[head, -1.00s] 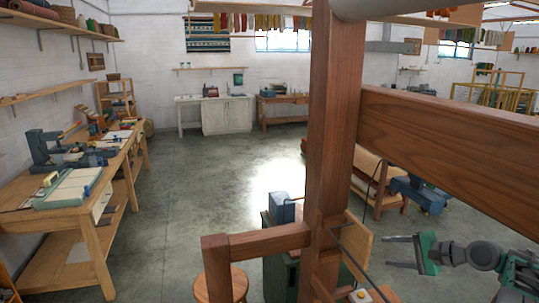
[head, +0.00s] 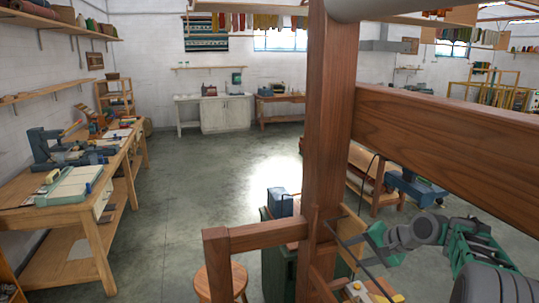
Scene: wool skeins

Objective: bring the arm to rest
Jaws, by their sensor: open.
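My gripper (head: 353,250) is at the lower right of the head view, with green and grey parts, on my grey and green arm. Its fingers point left toward the brown wooden post (head: 329,130). They are apart, with nothing seen between them. Thin dark rods cross near the fingers, and I cannot tell whether they touch.
A thick wooden beam (head: 440,125) runs right from the post, above my arm. A lower wooden rail (head: 265,236) and a round stool (head: 221,280) stand left of it. A workbench (head: 98,215) lines the left wall. The grey floor (head: 185,195) between is clear.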

